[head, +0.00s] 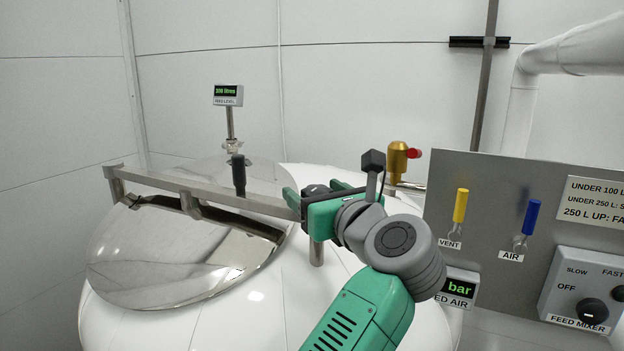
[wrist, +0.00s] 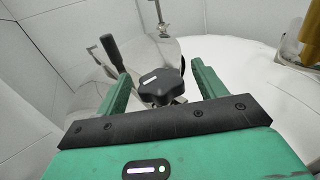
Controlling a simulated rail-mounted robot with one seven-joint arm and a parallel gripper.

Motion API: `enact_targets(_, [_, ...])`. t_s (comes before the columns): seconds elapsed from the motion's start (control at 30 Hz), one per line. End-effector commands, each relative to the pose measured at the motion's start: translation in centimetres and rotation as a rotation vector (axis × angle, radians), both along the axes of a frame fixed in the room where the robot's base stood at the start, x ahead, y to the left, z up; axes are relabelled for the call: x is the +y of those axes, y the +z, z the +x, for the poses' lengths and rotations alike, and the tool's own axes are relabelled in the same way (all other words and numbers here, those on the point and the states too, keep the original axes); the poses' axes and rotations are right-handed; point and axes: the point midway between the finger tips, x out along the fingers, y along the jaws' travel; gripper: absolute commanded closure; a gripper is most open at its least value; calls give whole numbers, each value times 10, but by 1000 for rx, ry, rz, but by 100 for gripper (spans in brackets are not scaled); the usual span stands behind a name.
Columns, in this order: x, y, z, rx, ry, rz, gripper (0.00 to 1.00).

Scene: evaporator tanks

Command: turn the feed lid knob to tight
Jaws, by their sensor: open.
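The lid knob (wrist: 160,87) is black and lobed with a small white label; it shows in the wrist view between my two green fingers. My gripper (wrist: 162,72) is open around it, with a gap visible on both sides. In the head view my gripper (head: 314,196) is at the right end of the steel crossbar (head: 225,199) and hides most or all of the knob. The polished feed lid (head: 185,262) lies below the crossbar on the white tank. I cannot read a tight mark.
A black upright handle (head: 239,175) rises behind the crossbar and shows in the wrist view (wrist: 112,52). A feed level display (head: 228,95) stands at the back. A brass valve (head: 397,160) and a grey panel (head: 510,220) with yellow and blue levers are to the right.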

Motion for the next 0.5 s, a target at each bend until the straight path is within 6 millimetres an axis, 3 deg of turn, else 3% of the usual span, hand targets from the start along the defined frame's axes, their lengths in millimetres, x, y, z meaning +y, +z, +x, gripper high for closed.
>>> enact_targets(0.17, [8,1,18,1,0,0,30])
enact_targets(0.43, [9,0,20,-1,-2,-2,30])
enact_targets(0.5, [9,0,20,-1,-2,-2,42])
